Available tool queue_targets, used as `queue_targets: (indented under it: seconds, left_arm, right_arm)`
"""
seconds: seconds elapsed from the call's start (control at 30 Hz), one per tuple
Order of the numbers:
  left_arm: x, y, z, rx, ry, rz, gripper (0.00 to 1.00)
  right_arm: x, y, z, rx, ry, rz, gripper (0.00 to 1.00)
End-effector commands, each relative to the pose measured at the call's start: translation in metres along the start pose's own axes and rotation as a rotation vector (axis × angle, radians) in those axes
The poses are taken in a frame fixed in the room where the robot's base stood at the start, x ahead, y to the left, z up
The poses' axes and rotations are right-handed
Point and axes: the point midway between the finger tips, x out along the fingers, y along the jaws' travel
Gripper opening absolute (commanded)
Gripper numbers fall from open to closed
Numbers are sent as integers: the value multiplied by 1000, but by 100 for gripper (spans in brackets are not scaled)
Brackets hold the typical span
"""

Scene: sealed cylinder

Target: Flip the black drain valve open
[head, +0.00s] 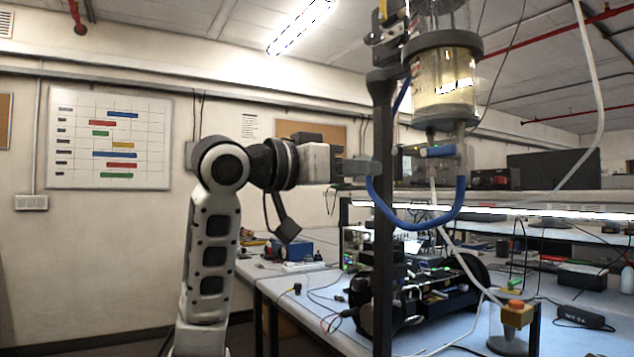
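A clear sealed cylinder (443,92) with dark end bands hangs at the upper right, beside a black upright post (383,250). My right gripper is out of view.
A blue hose (430,225) loops below the cylinder and past the post. A workbench (300,285) behind carries electronics and cables. The left side is clear.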

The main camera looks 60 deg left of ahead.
Motion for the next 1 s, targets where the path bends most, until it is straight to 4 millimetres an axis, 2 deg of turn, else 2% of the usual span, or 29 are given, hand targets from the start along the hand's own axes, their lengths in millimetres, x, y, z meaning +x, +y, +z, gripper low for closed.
queue_targets:
  seconds: [0.03, 0.2, 0.4, 1.0]
  left_arm:
    - [-13, 0, 2, 2, 6, -2, 35]
    - [-46, 0, 1, 2, 4, -1, 35]
    - [-66, 0, 0, 0, 1, 0, 35]
    - [-69, 0, 0, 0, 0, 0, 35]
  right_arm:
    - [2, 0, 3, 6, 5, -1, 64]
    - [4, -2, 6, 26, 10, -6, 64]
    - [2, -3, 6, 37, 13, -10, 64]
    - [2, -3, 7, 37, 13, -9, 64]
